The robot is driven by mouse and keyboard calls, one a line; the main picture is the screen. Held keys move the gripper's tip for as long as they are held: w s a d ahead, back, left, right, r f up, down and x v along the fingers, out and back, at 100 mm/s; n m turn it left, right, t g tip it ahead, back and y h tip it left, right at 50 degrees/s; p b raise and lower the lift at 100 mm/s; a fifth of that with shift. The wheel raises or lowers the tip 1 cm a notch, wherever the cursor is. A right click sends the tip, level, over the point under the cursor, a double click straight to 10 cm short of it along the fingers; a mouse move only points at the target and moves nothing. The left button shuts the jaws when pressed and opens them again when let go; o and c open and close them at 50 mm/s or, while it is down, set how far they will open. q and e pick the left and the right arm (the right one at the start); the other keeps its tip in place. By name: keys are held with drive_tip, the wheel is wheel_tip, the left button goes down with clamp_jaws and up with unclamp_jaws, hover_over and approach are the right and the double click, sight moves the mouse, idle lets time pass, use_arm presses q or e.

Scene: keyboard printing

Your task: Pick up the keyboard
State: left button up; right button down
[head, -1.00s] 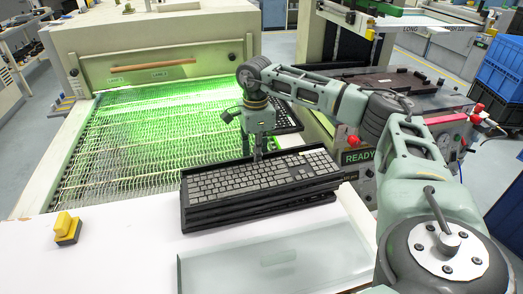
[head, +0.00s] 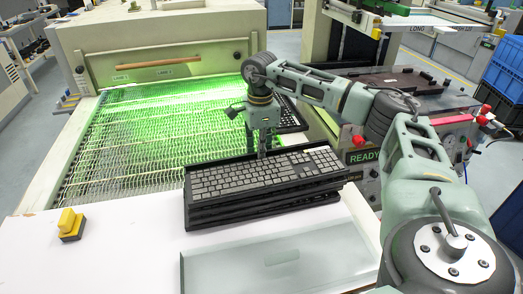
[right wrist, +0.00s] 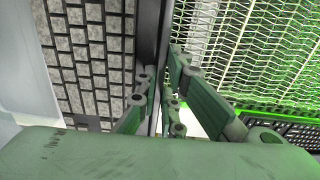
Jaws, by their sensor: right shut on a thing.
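The keyboard (head: 255,179), with grey keys and a dark rim, lies on top of a stack of black trays on the white table. It also shows at the left of the right wrist view (right wrist: 95,60). My right gripper (head: 262,155) points down at the keyboard's far long edge. In the right wrist view its green fingers (right wrist: 163,85) stand on both sides of the dark rim and are shut on it. Whether the rim belongs to the keyboard alone or to a tray under it is hard to tell. My left gripper is not in view.
A green-lit mesh conveyor (head: 140,150) runs behind the stack into a beige machine (head: 165,45). Another dark keyboard (head: 291,115) lies at the conveyor's right. A yellow button box (head: 71,224) and a pale translucent tray (head: 325,268) are on the table (head: 120,250).

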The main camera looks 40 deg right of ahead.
drive_tip(key=r, duration=0.3)
drive_tip(key=shift+a+r+b, duration=0.35)
drive_tip(key=shift+r, duration=0.05)
drive_tip(key=s+a+r+b, duration=0.1)
drive_tip(key=s+a+r, duration=0.2)
drive_tip(key=a+r, duration=0.3)
drive_tip(key=a, duration=0.4)
drive_tip(key=shift+a+r, duration=0.3)
drive_tip(key=shift+r, duration=0.05)
drive_tip(key=shift+s, duration=0.1)
drive_tip(key=c, duration=2.4)
unclamp_jaws()
clamp_jaws()
